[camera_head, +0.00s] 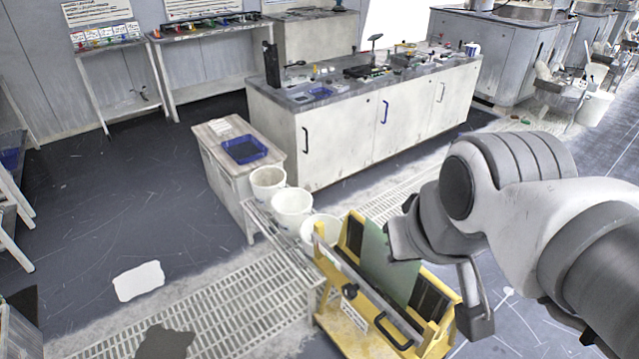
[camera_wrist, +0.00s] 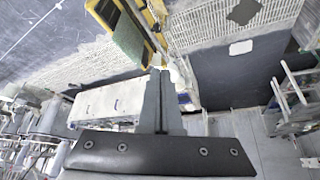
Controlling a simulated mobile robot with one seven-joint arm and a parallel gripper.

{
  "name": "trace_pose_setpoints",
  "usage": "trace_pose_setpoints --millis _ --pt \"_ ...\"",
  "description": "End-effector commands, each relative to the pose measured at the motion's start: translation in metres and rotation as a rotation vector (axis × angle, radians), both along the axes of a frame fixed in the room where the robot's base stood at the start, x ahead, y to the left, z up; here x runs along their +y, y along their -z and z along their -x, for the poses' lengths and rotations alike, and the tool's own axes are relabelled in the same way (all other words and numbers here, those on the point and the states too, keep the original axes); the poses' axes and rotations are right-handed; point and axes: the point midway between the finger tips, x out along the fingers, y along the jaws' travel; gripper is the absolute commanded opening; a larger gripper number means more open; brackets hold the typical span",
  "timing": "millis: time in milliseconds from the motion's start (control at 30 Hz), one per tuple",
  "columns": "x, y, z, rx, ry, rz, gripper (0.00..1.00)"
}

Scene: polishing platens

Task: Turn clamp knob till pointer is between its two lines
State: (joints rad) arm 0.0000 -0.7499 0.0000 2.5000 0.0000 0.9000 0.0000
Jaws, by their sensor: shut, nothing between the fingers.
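The yellow rack (camera_head: 352,343) stands on the floor at the lower middle of the head view, with a green plate (camera_head: 377,262) upright in it. A black knob (camera_head: 349,291) sits on its front bar and looks like the clamp knob. Its pointer and two lines are too small to make out. My gripper (camera_wrist: 158,72) is shut and empty in the wrist view, its two fingers together. The rack (camera_wrist: 182,22) and green plate (camera_wrist: 128,38) lie beyond the fingertips, apart from them. In the head view my arm hangs over the rack's right side and hides part of it.
White buckets (camera_head: 292,208) stand left of the rack, by a small cabinet with a blue tray (camera_head: 244,149). A long white bench (camera_head: 340,145) is behind. Floor grating (camera_head: 225,308) runs left of the rack. The floor at far left is mostly open.

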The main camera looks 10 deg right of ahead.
Motion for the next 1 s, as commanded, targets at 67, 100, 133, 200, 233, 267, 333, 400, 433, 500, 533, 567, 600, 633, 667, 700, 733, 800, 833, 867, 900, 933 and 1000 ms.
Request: trace_pose_setpoints --millis 67,100,133,200,233,267,333,400,433,500,533,567,600,633,667,700,733,800,833,867,900,933,1000 --pt "0.0 0.0 0.0 0.0 0.0 0.0 0.0" --pt "0.0 0.0 0.0 0.0 0.0 0.0 0.0" --pt "0.0 0.0 0.0 0.0 0.0 0.0 0.0" --pt "0.0 0.0 0.0 0.0 0.0 0.0 0.0" --pt "0.0 0.0 0.0 0.0 0.0 0.0 0.0" --pt "0.0 0.0 0.0 0.0 0.0 0.0 0.0" --pt "0.0 0.0 0.0 0.0 0.0 0.0 0.0" --pt "0.0 0.0 0.0 0.0 0.0 0.0 0.0" --pt "0.0 0.0 0.0 0.0 0.0 0.0 0.0" --pt "0.0 0.0 0.0 0.001 -0.001 0.0 0.11" --pt "0.0 0.001 0.0 0.005 -0.003 0.003 0.16" --pt "0.0 0.002 -0.001 0.01 -0.007 0.006 0.22" --pt "0.0 0.005 -0.002 0.023 -0.014 0.013 0.29" --pt "0.0 0.007 -0.004 0.037 -0.024 0.022 0.34" --pt "0.0 0.011 -0.005 0.054 -0.034 0.033 0.4" --pt "0.0 0.016 -0.008 0.083 -0.051 0.051 0.47" --pt "0.0 0.021 -0.01 0.107 -0.067 0.069 0.52" --pt "0.0 0.033 -0.017 0.173 -0.11 0.115 0.65" --pt "0.0 0.038 -0.02 0.201 -0.129 0.136 0.7" --pt "-0.001 0.043 -0.023 0.231 -0.149 0.159 0.76" --pt "-0.001 0.05 -0.027 0.268 -0.176 0.191 0.83" --pt "-0.001 0.056 -0.03 0.296 -0.195 0.212 0.88" --pt "-0.001 0.068 -0.038 0.361 -0.242 0.269 0.88"
